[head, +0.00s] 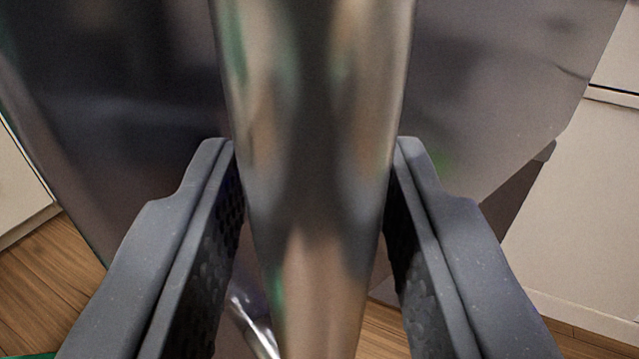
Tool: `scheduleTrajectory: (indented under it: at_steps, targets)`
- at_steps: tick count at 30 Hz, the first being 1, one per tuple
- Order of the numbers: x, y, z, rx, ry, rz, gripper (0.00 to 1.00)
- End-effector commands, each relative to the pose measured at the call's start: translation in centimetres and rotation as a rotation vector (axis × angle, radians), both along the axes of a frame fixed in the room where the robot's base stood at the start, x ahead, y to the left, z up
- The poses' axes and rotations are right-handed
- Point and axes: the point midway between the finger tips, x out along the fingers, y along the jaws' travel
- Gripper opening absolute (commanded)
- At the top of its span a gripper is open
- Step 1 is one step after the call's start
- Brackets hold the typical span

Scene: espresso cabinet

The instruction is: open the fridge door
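A shiny metal bar handle (315,150) runs down the middle of the head view, very close and blurred. Behind it is the dark grey, reflective front of the fridge door (480,90). My gripper (315,165) has one finger on each side of the bar. Both fingertips meet the bar's edges with no clear gap, so the gripper looks shut on the handle. The bar hides the middle of the door. Whether the door is ajar cannot be told from this view.
A pale cabinet front (585,190) stands at the right, and another pale panel (18,185) shows at the left edge. Wooden floor (45,280) shows at the lower left and in small patches at the lower right. A small shiny metal piece (255,325) shows below, beside the bar.

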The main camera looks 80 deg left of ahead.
Motion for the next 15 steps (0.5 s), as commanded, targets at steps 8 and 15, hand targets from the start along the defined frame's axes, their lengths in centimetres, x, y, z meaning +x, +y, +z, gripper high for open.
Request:
scheduleTrajectory:
  at_steps: [8, 15]
  targets:
    - [-0.09, -0.22, -0.06, 0.0, 0.001, -0.002, 0.39]
    - [-0.11, -0.22, -0.08, 0.0, 0.001, -0.001, 0.39]
